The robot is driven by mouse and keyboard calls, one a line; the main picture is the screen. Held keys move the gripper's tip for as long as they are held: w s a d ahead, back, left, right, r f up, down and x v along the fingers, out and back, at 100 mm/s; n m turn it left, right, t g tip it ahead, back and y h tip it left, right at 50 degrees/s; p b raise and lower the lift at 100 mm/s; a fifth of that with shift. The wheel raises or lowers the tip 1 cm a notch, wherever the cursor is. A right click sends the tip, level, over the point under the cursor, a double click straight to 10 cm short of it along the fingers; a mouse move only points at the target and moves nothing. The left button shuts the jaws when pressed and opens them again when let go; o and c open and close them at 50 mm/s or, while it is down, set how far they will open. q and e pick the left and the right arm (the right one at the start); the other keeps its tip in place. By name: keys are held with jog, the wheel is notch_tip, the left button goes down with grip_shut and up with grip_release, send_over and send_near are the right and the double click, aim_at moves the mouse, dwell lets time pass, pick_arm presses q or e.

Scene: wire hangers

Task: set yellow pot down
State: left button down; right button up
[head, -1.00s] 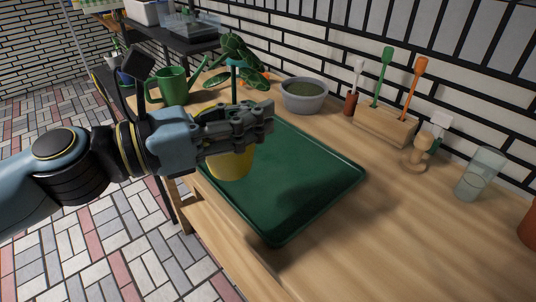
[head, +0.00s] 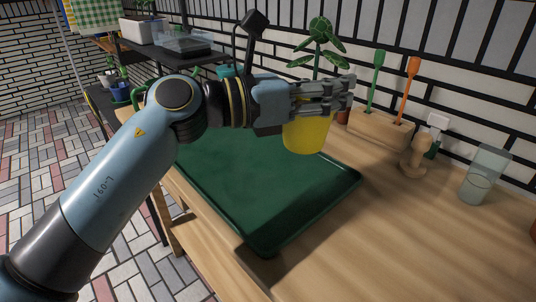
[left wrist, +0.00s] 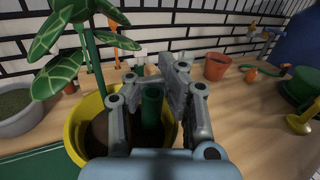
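The yellow pot (head: 308,136) hangs from my left gripper (head: 340,95), above the back right part of the green tray (head: 265,205). It looks upright and clear of the tray. A plant with striped green leaves (head: 318,42) rises from it. The exact finger contact is partly hidden. My right gripper is in neither view.
A wooden holder (head: 378,128) with green and orange tools stands along the wall, near a wooden piece (head: 415,158) and a glass (head: 484,175). A grey bowl (left wrist: 14,110) and terracotta pot (left wrist: 217,67) show in the wrist view. The tray's middle is clear.

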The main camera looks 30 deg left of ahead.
pick_arm(q)
jog(key=w+a+f+b, duration=0.1)
jog(key=a+f+b, duration=0.3)
jog(key=a+f, duration=0.6)
jog(key=shift+w, duration=0.25)
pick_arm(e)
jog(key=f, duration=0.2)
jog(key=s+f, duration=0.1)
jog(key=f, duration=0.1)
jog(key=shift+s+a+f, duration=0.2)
pick_arm(q)
jog(key=shift+f, duration=0.15)
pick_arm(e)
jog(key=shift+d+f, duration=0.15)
pick_arm(q)
jog(key=c, duration=1.4)
grip_release()
jog(key=shift+o, duration=0.2)
